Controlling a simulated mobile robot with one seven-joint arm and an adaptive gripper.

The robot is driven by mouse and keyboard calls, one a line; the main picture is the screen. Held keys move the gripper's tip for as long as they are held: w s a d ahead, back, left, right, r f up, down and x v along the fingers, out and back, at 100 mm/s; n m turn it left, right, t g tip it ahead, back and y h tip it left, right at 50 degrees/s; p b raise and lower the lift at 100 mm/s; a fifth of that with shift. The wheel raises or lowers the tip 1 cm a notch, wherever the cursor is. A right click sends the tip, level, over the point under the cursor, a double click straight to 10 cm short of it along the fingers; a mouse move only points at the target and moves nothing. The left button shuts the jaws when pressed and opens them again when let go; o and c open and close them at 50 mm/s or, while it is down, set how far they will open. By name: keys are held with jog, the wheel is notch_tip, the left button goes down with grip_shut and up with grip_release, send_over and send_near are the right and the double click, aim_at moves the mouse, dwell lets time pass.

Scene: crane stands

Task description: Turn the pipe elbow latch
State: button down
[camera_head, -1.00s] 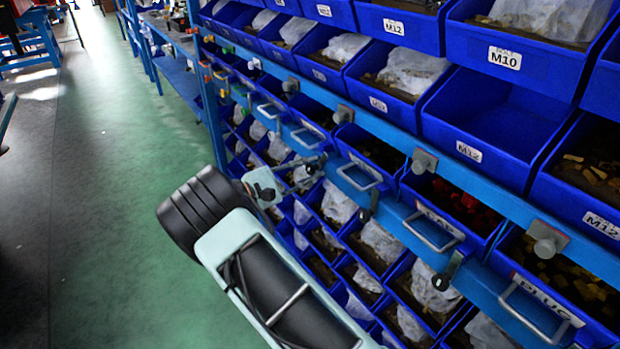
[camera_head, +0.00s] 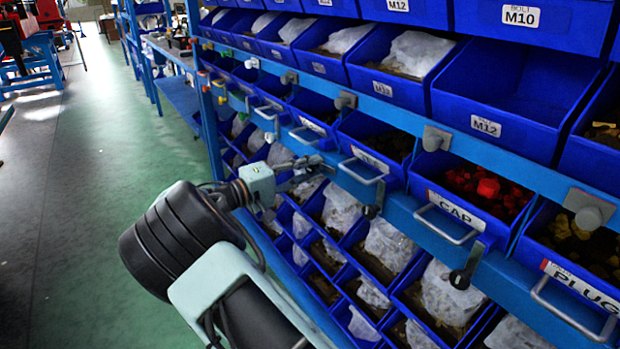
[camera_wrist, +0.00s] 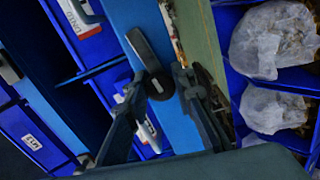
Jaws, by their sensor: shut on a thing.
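A dark latch lever (camera_wrist: 146,48) with a round end sits on the blue rail (camera_wrist: 187,124) in the wrist view. My gripper (camera_wrist: 160,83) has one finger on each side of the round end and is shut on this latch. In the head view my gripper (camera_head: 305,165) is at the drawer fronts left of centre, and it hides the latch it holds. I cannot read the label of the drawer there.
Other dark latches hang on the rail, one (camera_head: 371,202) right of my gripper and one (camera_head: 463,272) farther right. Drawers with metal handles include the CAP drawer (camera_head: 447,222) and PLUG drawer (camera_head: 572,302). Blue bins (camera_head: 490,95) stand above. Green floor (camera_head: 100,190) at left is clear.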

jog(key=shift+f+m+b, duration=0.15)
jog(key=shift+m+b, duration=0.5)
jog(key=shift+m, duration=0.15)
jog(key=c, duration=1.6)
grip_release()
jog(key=v, duration=1.2)
